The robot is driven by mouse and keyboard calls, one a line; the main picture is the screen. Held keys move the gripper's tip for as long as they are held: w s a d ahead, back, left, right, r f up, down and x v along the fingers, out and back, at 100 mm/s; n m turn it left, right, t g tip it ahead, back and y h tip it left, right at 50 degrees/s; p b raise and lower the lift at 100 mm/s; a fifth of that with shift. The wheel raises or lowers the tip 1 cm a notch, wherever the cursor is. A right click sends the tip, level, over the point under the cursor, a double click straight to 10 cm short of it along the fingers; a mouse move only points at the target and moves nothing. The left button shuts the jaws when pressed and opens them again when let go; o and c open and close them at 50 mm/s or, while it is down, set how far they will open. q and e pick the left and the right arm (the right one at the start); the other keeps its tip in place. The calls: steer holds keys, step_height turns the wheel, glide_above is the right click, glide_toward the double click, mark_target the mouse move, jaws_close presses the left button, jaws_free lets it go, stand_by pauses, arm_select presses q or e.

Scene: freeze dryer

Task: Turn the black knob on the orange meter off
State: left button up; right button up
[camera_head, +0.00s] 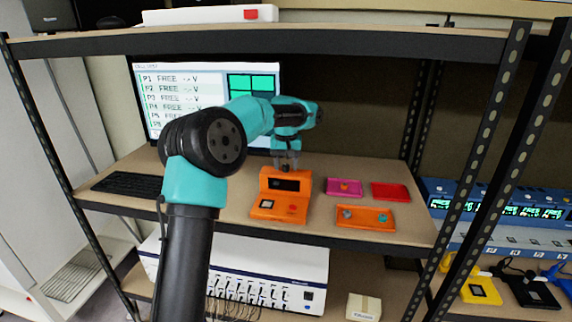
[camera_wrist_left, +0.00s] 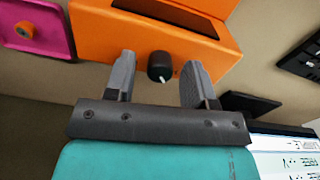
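The orange meter (camera_head: 273,213) stands on the middle shelf, with a dark display on its upper face. The wrist view shows its orange body (camera_wrist_left: 150,32) close up. The black knob (camera_wrist_left: 159,66) has a white pointer mark and sits on the meter's upper part. In the head view the knob is hidden by my gripper. My left gripper (camera_head: 287,160) is right over the top of the meter, pointing down. In the wrist view its two fingers are apart, one on each side of the knob, with gaps on both sides. My right gripper is not in view.
A magenta plate (camera_head: 344,187), a red plate (camera_head: 391,192) and an orange plate (camera_head: 365,218) lie right of the meter. A keyboard (camera_head: 128,184) and a monitor (camera_head: 180,90) are at the left. The upper shelf (camera_head: 400,42) hangs above the workspace.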

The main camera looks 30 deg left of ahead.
mark_target(286, 165)
arm_select(q)
steer(key=shift+r, duration=0.1)
step_height(286, 165, up, 12)
stand_by(0.8)
stand_by(0.3)
